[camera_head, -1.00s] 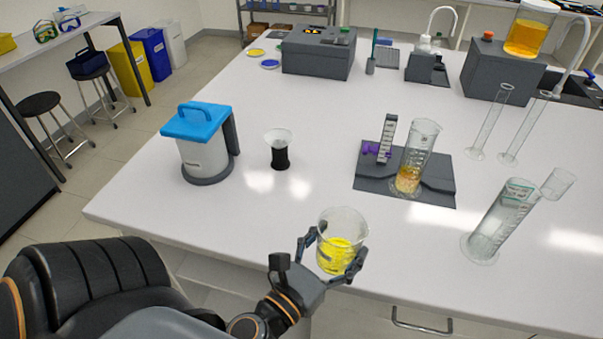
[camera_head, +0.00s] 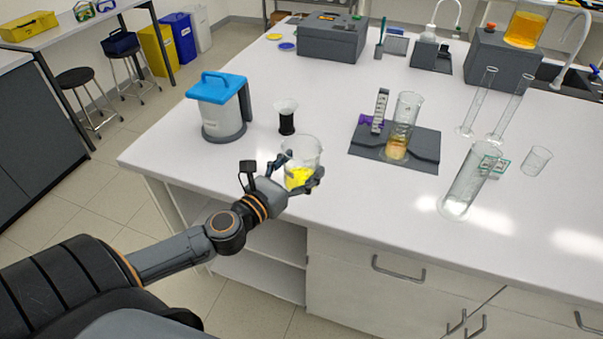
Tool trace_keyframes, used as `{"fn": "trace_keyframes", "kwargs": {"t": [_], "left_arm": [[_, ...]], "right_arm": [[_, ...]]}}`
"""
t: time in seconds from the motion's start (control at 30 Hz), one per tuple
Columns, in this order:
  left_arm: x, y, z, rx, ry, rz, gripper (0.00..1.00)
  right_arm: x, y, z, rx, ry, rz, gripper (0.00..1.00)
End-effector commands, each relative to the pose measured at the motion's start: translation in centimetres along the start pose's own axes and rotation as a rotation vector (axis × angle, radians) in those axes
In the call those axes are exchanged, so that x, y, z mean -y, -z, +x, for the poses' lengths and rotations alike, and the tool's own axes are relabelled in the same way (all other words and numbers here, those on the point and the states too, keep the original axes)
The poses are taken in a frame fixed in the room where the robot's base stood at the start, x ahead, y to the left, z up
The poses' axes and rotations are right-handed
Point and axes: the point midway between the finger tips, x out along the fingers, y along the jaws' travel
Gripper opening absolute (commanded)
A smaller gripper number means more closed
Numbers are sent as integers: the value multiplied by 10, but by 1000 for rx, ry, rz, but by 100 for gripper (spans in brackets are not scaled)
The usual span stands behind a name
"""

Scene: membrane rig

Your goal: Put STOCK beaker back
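A clear glass beaker (camera_head: 301,165) with bright yellow liquid is at the table's front edge. My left gripper (camera_head: 296,178) is around it, with fingers against both sides, and the beaker stands upright in its grasp. I cannot read a STOCK label on it. Whether its base touches the table cannot be told. A smaller empty clear beaker (camera_head: 537,160) stands at the right. My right gripper is not in view.
A blue-lidded container (camera_head: 221,108) and a black-based clear cup (camera_head: 286,117) stand behind the beaker. A dark grey stand (camera_head: 425,146) holds a cylinder with amber liquid (camera_head: 402,125). A tall graduated cylinder (camera_head: 465,182) is farther right. The front-middle tabletop is clear.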

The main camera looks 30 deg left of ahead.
Motion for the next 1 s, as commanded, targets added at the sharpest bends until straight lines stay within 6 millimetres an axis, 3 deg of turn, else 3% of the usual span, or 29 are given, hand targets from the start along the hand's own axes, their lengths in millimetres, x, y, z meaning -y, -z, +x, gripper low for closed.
{"fn": "trace_keyframes", "kwargs": {"t": [0.33, 0.5, 0.83, 1.0], "left_arm": [[-49, 37, 64, 3, -6, -1, 27], [-64, 71, 84, 2, -5, -5, 27], [-76, 95, 101, 1, -2, -1, 27], [-77, 121, 102, -1, -3, -6, 27]], "right_arm": [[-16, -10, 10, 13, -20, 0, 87], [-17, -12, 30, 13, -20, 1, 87], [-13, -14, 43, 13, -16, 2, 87], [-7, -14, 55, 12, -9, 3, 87]]}}
